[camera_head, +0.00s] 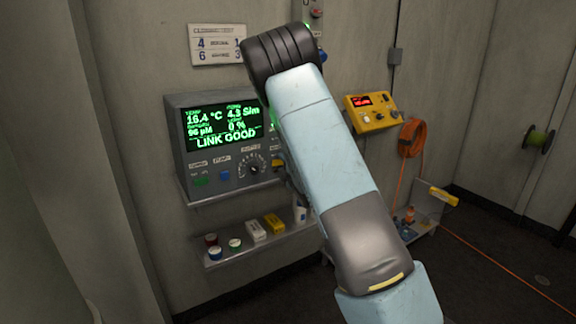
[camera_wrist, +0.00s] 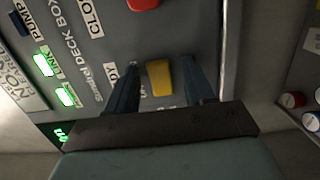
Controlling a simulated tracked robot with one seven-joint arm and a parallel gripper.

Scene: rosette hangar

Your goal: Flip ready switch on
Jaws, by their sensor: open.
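In the wrist view a yellow switch (camera_wrist: 159,78) sits on a grey panel (camera_wrist: 88,75) marked "DECK BOX". A label ending in "DY" is beside the switch, partly covered by a finger. My gripper (camera_wrist: 163,68) is open, one finger on each side of the switch. I see a gap on both sides near the switch; whether either finger touches it or the panel is unclear. Which way the switch is set cannot be told. In the head view my arm hides the gripper and the switch.
The wrist view shows a red control (camera_wrist: 143,4), a lit green lamp (camera_wrist: 43,65) and red and blue jar lids (camera_wrist: 292,99). The head view shows a console (camera_head: 222,140) reading "LINK GOOD", a shelf (camera_head: 225,258) with small items, and a yellow box (camera_head: 372,108).

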